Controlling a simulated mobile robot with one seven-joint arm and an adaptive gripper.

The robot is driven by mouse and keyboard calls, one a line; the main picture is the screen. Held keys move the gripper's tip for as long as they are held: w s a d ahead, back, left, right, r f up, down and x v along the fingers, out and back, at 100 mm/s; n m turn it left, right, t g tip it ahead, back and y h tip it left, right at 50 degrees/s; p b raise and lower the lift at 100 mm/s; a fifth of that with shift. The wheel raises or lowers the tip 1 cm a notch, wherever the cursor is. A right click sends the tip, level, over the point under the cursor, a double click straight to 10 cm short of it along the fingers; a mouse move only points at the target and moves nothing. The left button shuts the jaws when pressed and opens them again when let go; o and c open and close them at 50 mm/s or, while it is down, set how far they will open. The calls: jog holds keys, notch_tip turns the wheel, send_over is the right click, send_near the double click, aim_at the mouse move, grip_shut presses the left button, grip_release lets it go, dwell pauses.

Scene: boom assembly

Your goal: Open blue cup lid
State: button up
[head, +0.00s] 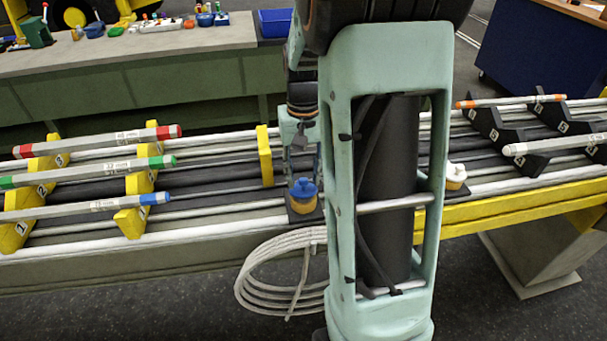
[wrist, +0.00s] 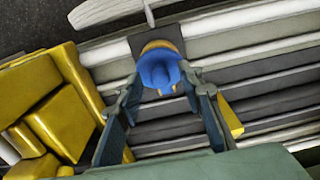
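The blue cup lid (head: 303,188) sits on a yellow-orange cup body (head: 304,204) that stands upright on a dark plate on the boom, just left of my large arm link. The lid also shows in the wrist view (wrist: 159,74). My gripper (head: 302,166) points down at the lid, partly hidden by my arm in the head view. In the wrist view my gripper (wrist: 161,80) has one finger on each side of the lid, spread apart. The fingertips are close to its sides; firm contact is not visible.
A cup with a white lid (head: 456,172) stands right of my arm. Yellow notched holders (head: 138,204) with grey rods are at left, black holders (head: 487,122) at right. A coiled cable (head: 270,277) hangs below. A yellow block (wrist: 50,100) is left in the wrist view.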

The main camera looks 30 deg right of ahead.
jog(key=shift+c, duration=0.3)
grip_shut()
